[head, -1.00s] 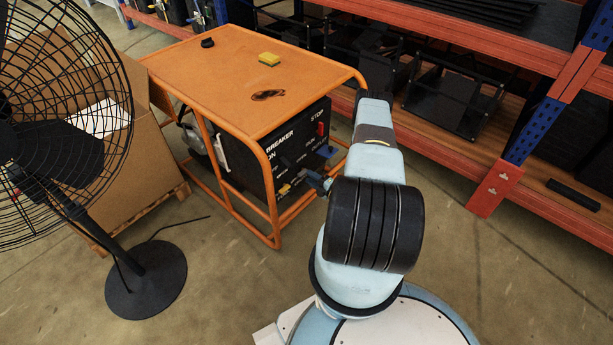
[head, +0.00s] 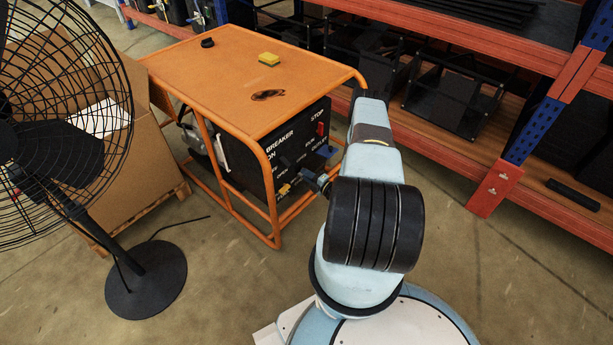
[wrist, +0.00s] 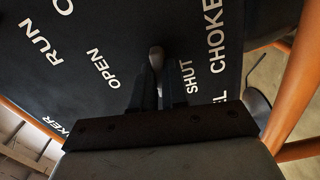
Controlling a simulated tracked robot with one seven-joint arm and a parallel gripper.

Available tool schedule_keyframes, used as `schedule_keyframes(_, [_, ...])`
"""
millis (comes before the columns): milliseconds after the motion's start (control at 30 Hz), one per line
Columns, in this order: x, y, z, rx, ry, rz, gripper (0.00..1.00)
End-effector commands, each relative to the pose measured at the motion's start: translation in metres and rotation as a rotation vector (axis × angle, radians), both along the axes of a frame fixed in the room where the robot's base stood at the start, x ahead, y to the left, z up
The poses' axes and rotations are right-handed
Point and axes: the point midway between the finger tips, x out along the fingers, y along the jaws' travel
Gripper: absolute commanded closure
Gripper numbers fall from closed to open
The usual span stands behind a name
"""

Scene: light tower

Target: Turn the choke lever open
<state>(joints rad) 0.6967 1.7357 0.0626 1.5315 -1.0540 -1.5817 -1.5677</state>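The choke lever (wrist: 156,56) shows in the wrist view as a grey, rounded knob on the black panel (wrist: 215,85). It stands between the printed words OPEN and SHUT, somewhat closer to SHUT. My gripper (wrist: 158,80) has its two dark fingers close together, one on each side of the lever, and looks shut on it. The fingers hide the lever's lower part. In the head view the lever is too small and hidden by my arm to make out on the generator's black panel (head: 262,150).
The generator's orange frame (head: 265,185) surrounds the panel, and its tubes run close to my gripper. A black fan (head: 146,280) stands left. Shelving (head: 495,185) is at the right.

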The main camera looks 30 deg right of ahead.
Motion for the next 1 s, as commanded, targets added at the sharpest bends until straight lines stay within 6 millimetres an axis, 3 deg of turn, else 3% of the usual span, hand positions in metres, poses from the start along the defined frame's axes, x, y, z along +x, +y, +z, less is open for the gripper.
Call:
schedule_keyframes(567, [-0.0013, -0.0003, -0.0014, 0.050, 0.025, -0.001, 1.00])
schedule_keyframes(1000, [-0.0014, -0.0023, 0.0029, 0.369, 0.143, -0.001, 1.00])
